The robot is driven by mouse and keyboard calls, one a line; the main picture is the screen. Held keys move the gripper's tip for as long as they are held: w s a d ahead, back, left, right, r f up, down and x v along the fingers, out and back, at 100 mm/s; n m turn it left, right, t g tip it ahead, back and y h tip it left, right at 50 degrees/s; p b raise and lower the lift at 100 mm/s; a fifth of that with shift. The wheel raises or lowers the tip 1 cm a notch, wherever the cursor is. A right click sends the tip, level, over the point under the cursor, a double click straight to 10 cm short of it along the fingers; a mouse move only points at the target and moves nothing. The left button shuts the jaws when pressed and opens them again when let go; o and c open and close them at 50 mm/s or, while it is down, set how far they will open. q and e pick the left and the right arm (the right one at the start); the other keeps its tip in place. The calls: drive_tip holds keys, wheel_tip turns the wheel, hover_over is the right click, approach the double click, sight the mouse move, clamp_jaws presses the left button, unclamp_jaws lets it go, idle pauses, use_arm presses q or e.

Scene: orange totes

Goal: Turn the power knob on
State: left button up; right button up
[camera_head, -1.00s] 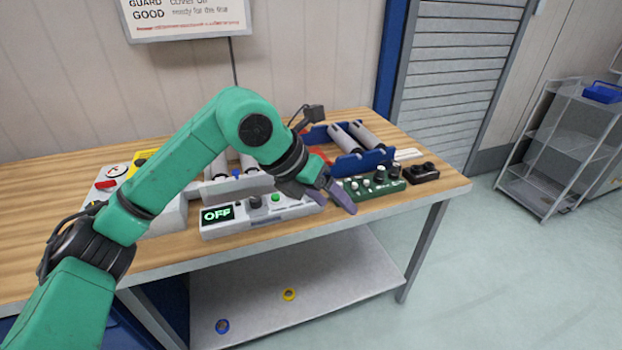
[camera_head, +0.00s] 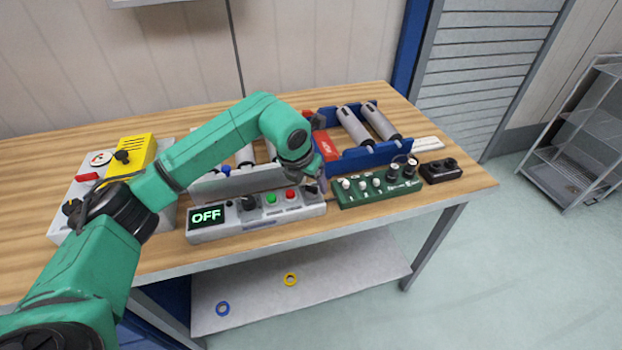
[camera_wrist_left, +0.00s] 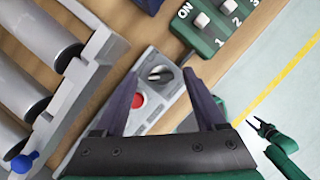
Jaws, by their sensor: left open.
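A grey control box (camera_head: 257,221) stands at the table's front, its screen (camera_head: 206,215) reading OFF. It carries a dark knob (camera_head: 250,203) beside the screen, a green button (camera_head: 271,199), a red button (camera_head: 291,195) and another dark knob (camera_head: 311,188) at the right end. I cannot read which knob is the power knob. My left gripper (camera_head: 318,182) is over the right end. In the left wrist view, its open fingers (camera_wrist_left: 162,75) straddle the right-end knob (camera_wrist_left: 160,74), with the red button (camera_wrist_left: 138,100) nearby. Contact is unclear. My right gripper (camera_wrist_left: 263,128) shows small at the right; its jaws are unclear.
A green switch box (camera_head: 382,190) and a black box (camera_head: 441,171) stand to the right. A blue roller frame (camera_head: 370,158) and a grey roller unit (camera_head: 240,181) are behind. A yellow box (camera_head: 130,153) is at left. Free floor lies right of the table (camera_head: 470,187).

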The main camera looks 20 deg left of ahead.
use_arm(q)
drive_tip(key=shift+w+f, duration=0.1)
drive_tip(key=shift+f, duration=0.2)
drive_tip(key=shift+d+f, duration=0.1)
drive_tip(key=c, duration=0.4)
clamp_jaws()
use_arm(e)
drive_tip(key=shift+s+r, duration=0.1)
drive_tip(key=shift+s, duration=0.2)
